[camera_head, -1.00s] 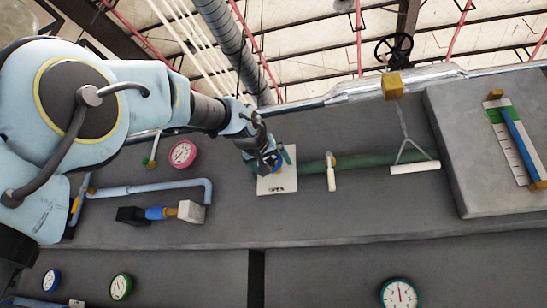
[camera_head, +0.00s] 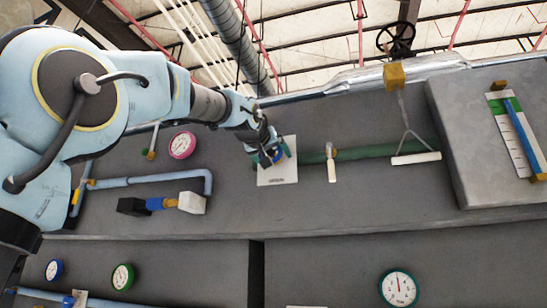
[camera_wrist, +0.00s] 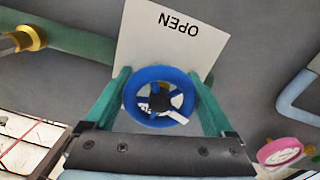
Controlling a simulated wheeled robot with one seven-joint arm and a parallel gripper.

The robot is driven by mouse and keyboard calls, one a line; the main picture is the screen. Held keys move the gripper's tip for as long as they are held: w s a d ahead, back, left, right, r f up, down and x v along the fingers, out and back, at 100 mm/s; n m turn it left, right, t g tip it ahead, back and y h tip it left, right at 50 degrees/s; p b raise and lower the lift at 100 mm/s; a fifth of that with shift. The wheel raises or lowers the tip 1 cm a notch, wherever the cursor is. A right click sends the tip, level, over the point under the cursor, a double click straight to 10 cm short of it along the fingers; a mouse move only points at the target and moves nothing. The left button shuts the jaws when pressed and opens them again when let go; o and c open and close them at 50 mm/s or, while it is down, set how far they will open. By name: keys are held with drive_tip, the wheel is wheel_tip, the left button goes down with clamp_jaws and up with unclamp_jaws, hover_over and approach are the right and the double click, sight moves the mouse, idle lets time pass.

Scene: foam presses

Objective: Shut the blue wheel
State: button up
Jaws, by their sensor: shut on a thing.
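The blue wheel (camera_wrist: 132,97) is a small ring-shaped handwheel with a dark hub and a white pointer, in front of a white plate (camera_wrist: 150,50) that reads OPEN, upside down in the wrist view. My gripper (camera_wrist: 160,92) has its two green fingers on either side of the wheel's rim, shut on it. In the head view my gripper (camera_head: 273,156) covers most of the wheel, and the white plate (camera_head: 285,176) shows around it on the grey panel.
A green pipe (camera_head: 375,153) runs right from the plate, with a white-handled lever (camera_head: 331,170) and a hanging white bar handle (camera_head: 415,159). A pink gauge (camera_head: 182,145) and a light blue pipe (camera_head: 140,180) are to the left. A raised grey box (camera_head: 465,150) stands at right.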

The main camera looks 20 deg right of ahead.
drive_tip(key=shift+m, duration=0.4)
drive_tip(key=shift+c, duration=0.3)
drive_tip(key=shift+m+b, duration=0.45)
drive_tip(key=shift+m, duration=0.25)
drive_tip(key=m+b, duration=0.1)
drive_tip(key=m, duration=0.3)
drive_tip(key=m+b, duration=0.1)
drive_tip(key=m, duration=0.3)
drive_tip(key=shift+m, duration=1.8)
drive_tip(key=o, duration=1.1)
